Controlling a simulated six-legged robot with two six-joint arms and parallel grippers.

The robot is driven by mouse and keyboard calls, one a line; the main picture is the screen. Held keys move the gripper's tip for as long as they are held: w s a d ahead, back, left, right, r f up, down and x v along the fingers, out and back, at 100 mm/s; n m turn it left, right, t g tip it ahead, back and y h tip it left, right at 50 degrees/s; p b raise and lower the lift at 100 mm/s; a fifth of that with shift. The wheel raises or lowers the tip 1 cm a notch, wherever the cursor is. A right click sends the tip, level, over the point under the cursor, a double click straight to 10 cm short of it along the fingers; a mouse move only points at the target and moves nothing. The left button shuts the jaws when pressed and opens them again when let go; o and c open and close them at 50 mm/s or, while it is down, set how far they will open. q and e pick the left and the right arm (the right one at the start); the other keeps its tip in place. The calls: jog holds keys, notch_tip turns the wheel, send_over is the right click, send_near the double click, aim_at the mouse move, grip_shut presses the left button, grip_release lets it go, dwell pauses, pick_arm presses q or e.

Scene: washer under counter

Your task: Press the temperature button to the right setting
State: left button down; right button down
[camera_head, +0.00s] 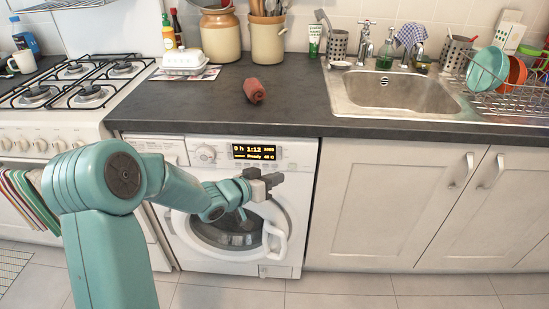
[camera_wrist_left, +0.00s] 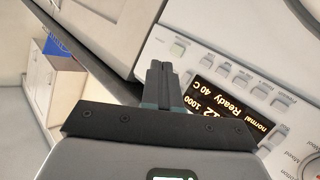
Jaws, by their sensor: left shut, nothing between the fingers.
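The white washer (camera_head: 302,232) stands under the counter with its door closed. Its lit display (camera_head: 253,152) reads about 1:12, Ready and 40 C. In the left wrist view the display (camera_wrist_left: 228,105) shows normal, Ready, 40 C and 1000, partly covered by my gripper. Several small buttons (camera_wrist_left: 223,68) line the panel beside it; I cannot tell which is the temperature button. My left gripper (camera_head: 279,179) is shut and empty, in front of the panel below the display. In the left wrist view its fingers (camera_wrist_left: 161,68) point toward the panel's edge, beside the buttons. My right gripper is not in view.
A gas stove (camera_head: 75,85) stands left of the washer. A sink (camera_head: 390,92) and white cabinets (camera_head: 380,200) are at the right. The floor in front is clear.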

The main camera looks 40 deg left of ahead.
aim_at(280, 157)
pick_arm(q)
jog(key=s+m, duration=0.1)
jog(key=m, duration=0.4)
jog(key=s+d+m, duration=0.1)
jog(key=m, duration=0.4)
jog(key=s+d+m, duration=0.1)
jog(key=m, duration=0.4)
jog(key=shift+s+t, duration=0.1)
jog(key=shift+t, duration=0.3)
jog(key=shift+r, duration=0.1)
jog(key=shift+w+a+p, duration=0.45)
jog(key=shift+w+a, duration=0.3)
jog(key=shift+w, duration=0.5)
jog(key=shift+w+a+p, duration=0.4)
jog(key=shift+w+a, duration=0.4)
jog(key=shift+w, duration=0.45)
jog(key=shift+w+a+p, duration=0.45)
jog(key=shift+w+a, duration=0.3)
jog(key=shift+w, duration=0.5)
jog(key=shift+w, duration=0.1)
